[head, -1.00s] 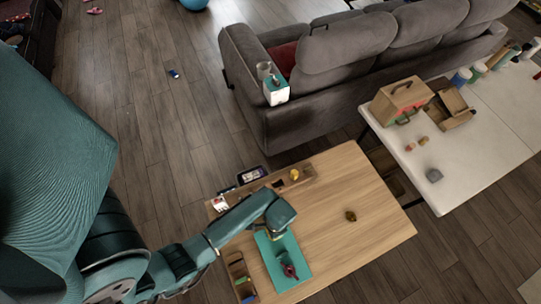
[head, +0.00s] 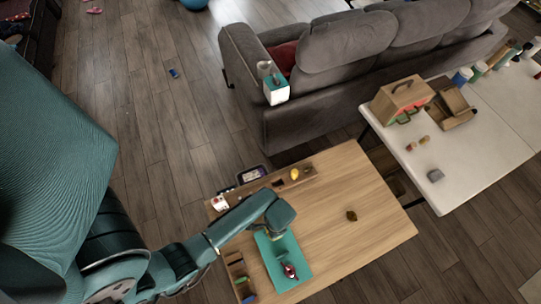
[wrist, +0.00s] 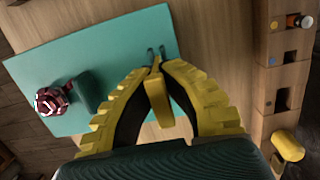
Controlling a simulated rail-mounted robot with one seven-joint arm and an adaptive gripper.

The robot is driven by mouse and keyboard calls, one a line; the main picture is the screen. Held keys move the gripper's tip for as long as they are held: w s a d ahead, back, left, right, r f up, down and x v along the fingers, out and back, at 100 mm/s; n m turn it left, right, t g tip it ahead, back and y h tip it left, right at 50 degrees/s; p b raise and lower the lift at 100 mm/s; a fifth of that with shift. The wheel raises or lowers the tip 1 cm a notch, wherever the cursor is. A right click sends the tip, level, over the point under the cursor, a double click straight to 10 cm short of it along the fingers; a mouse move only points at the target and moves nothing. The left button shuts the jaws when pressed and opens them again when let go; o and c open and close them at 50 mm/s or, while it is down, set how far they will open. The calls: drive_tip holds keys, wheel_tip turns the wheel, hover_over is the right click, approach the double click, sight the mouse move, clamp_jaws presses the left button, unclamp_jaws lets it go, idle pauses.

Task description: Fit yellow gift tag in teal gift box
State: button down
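A narrow yellow piece, seemingly the yellow gift tag (wrist: 158,105), is between the yellow fingers of my gripper (wrist: 156,66) in the wrist view. The fingers come together on it. A flat teal slab (wrist: 110,42), seemingly the gift box, lies on the wooden table with a darker teal block and a faceted red knob (wrist: 52,99) on it. Two small dark slots show near its edge, just beyond the fingertips. In the head view my arm's end is over the far end of the teal slab (head: 290,252) and hides the tag.
A wooden tray (head: 265,186) at the table's far edge holds a yellow object (head: 294,174) and other small items. Another wooden tray (head: 234,265) is at the left.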

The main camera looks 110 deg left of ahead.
drive_tip(key=shift+f+b, duration=0.35)
drive_tip(key=shift+f, duration=0.3)
drive_tip(key=c, duration=1.2)
unclamp_jaws()
drive_tip(key=shift+o, duration=0.2)
drive_tip(key=r, duration=0.4)
drive_tip(key=w+r, duration=0.1)
drive_tip(key=r, duration=0.3)
drive_tip(key=a+r, duration=0.1)
drive_tip(key=r, duration=0.3)
drive_tip(key=shift+w+a, duration=0.1)
drive_tip(key=shift+w, duration=0.05)
